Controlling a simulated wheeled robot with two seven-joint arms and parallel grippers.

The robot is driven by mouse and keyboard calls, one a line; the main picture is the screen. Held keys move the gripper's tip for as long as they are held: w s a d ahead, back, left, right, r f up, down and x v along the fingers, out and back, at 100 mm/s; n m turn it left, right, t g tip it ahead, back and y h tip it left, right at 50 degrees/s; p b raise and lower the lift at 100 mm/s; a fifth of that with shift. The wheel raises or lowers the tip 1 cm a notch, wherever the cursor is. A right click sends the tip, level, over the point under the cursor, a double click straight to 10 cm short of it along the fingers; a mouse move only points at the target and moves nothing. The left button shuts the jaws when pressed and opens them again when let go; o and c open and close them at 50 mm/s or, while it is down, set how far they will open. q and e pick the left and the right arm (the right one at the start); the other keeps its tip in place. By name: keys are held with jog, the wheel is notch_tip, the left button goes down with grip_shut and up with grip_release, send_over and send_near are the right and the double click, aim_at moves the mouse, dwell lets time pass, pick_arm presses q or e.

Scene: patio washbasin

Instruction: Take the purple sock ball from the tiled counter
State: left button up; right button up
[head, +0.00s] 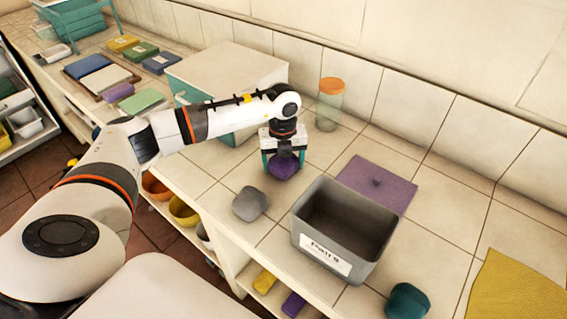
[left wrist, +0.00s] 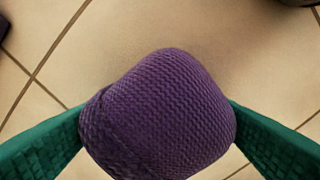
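The purple sock ball (head: 283,167) is between the green fingers of my left gripper (head: 283,161), over the tiled counter (head: 325,166). In the left wrist view the purple sock ball (left wrist: 160,115) fills the middle, and the fingers of my left gripper (left wrist: 158,128) meet it on both sides with no gap showing. My left gripper looks shut on it, pointing down. I cannot tell whether the ball still touches the tiles. My right gripper is not in view.
A grey sock ball (head: 250,204) lies left of a grey labelled bin (head: 318,245). A teal ball (head: 407,301) lies front right.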

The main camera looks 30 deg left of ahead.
pick_arm(q)
jog(key=c, duration=0.5)
